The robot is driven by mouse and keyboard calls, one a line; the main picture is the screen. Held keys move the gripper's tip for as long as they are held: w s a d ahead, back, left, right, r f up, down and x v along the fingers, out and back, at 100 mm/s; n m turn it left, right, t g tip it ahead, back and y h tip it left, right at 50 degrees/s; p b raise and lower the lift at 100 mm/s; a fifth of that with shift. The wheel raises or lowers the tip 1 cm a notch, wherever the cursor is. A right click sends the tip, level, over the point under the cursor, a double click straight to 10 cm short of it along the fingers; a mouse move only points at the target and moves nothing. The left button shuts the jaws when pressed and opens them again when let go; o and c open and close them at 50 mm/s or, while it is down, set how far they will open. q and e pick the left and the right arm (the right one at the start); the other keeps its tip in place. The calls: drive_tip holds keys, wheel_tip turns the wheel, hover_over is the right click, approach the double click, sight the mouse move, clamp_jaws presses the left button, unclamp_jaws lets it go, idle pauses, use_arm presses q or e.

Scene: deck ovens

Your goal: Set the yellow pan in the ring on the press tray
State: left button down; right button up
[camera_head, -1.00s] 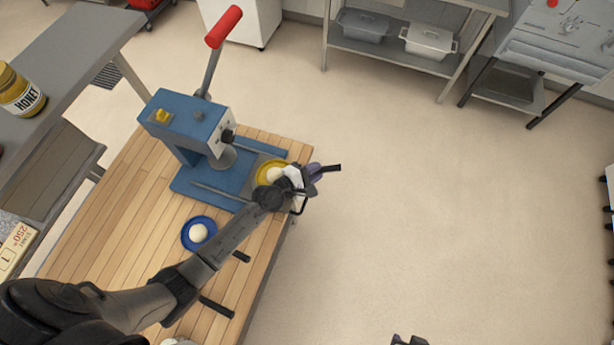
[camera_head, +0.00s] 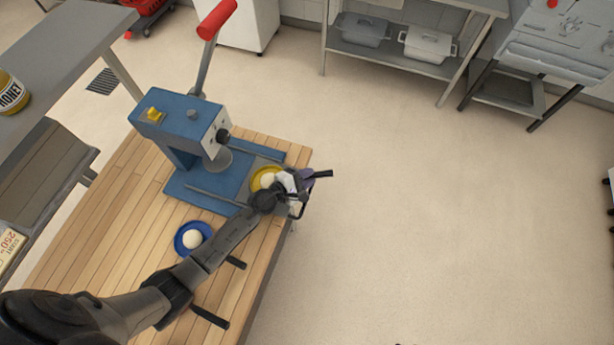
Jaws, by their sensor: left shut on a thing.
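The yellow pan (camera_head: 257,182) holds a pale dough ball and sits at the front of the blue press (camera_head: 183,125), by the right edge of the wooden table. My left gripper (camera_head: 289,183) is shut on the yellow pan at its right side and partly covers it. The grey press tray (camera_head: 258,163) shows between the two blue rails, under or just beside the pan. The ring is hidden or too small to make out. I cannot tell whether the pan touches the tray or hangs just above it. My right gripper is not in view.
A blue pan (camera_head: 180,246) with another dough ball stands on the wooden table (camera_head: 120,222), left of my forearm. The press's red-handled lever (camera_head: 217,18) rises at the back. A honey jar (camera_head: 10,92) is on the grey counter at left. Floor at right is clear.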

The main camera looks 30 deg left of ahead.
use_arm(q)
drive_tip(key=shift+f, duration=0.1)
drive_tip(key=c, duration=1.5)
unclamp_jaws()
drive_tip(key=shift+f, duration=0.1)
drive_tip(key=o, duration=0.5)
drive_tip(key=shift+r, duration=0.3)
drive_tip(key=v, duration=1.2)
drive_tip(key=shift+f, duration=0.15)
